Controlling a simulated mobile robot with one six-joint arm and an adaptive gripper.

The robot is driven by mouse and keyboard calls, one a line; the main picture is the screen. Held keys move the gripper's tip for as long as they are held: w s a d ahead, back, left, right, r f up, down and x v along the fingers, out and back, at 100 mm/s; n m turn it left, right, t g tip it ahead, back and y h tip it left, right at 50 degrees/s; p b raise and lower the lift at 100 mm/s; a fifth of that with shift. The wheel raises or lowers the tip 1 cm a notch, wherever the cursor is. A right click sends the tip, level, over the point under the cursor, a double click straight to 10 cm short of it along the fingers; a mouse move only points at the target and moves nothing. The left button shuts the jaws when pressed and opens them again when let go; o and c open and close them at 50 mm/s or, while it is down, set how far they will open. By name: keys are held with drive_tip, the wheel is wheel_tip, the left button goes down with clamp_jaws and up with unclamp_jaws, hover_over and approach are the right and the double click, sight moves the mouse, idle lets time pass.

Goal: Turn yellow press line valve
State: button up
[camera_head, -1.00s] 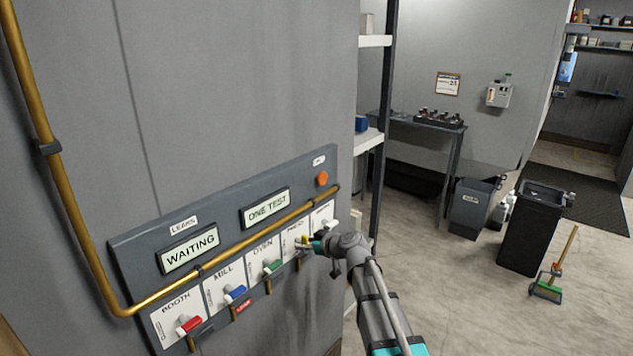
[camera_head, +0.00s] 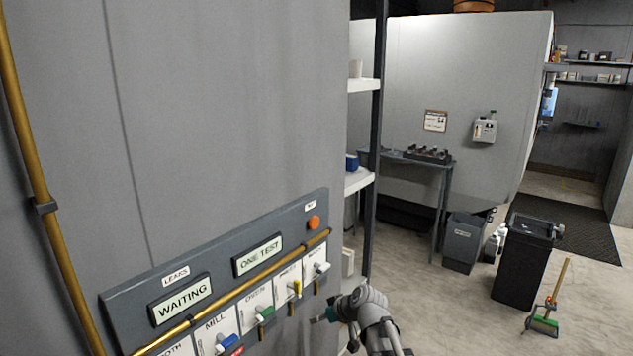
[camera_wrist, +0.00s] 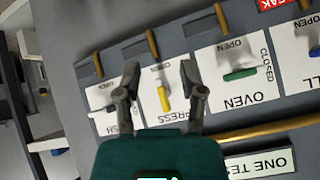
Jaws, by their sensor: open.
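The yellow press line valve handle (camera_head: 296,288) is on the wall panel (camera_head: 140,296), on the PRESS plate right of OVEN. In the wrist view the yellow handle (camera_wrist: 163,98) lies in line with its brown pipe stub, while the green OVEN handle (camera_wrist: 240,74) lies crosswise. My gripper (camera_head: 328,314) is open and empty, apart from the panel, to the right of and below the yellow handle in the head view. In the wrist view my gripper's fingers (camera_wrist: 160,72) appear to either side of the yellow handle without touching it.
A white handle (camera_head: 319,266) is right of the yellow one; a blue MILL handle (camera_head: 227,342) is further left. A brass pipe (camera_head: 230,292) crosses the panel above the handles. The display (camera_head: 181,299) reads WAITING.

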drive_tip(key=s+d+f+m+g+h, duration=0.2)
drive_tip(key=s+d+f+m+h, duration=0.1)
drive_tip(key=s+d, duration=0.4)
drive_tip(key=s+d+f+m+g+h, duration=0.3)
drive_tip(key=s+d+h, duration=0.1)
drive_tip(key=s+d, duration=0.4)
drive_tip(key=shift+s+d+f+m+g+b, duration=0.3)
drive_tip(key=shift+s+m, duration=0.1)
drive_tip(key=shift+s, duration=0.4)
